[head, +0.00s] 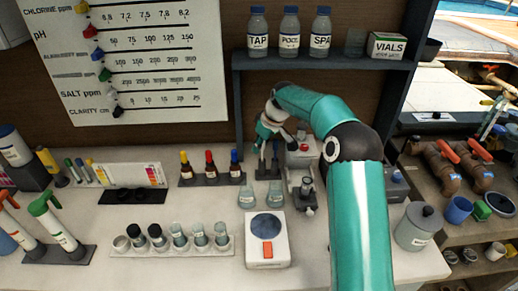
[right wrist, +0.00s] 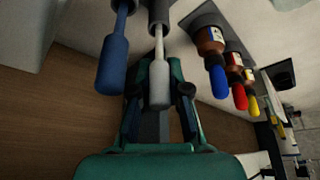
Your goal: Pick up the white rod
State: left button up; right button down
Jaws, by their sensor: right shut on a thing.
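The white rod (right wrist: 159,88) has a thick pale handle and a thin shaft. In the right wrist view its handle lies between the fingers of my right gripper (right wrist: 159,95), which is shut on it. The shaft's far end still meets a grey holder (right wrist: 160,12). In the head view my right gripper (head: 268,132) is at the back of the counter, below the shelf, and the rod is hard to make out there. My left gripper is not in view.
A blue rod (right wrist: 113,62) stands close beside the white one. Dropper bottles (head: 210,165) stand to the left of my gripper in the head view. The shelf (head: 330,62) with bottles is above, and a scale (head: 267,240) is in front.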

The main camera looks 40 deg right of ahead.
notch_tip(320, 180, up, 20)
jog(key=p, duration=0.5)
jog(key=shift+f, duration=0.1)
jog(key=c, duration=1.7)
grip_release()
grip_shut()
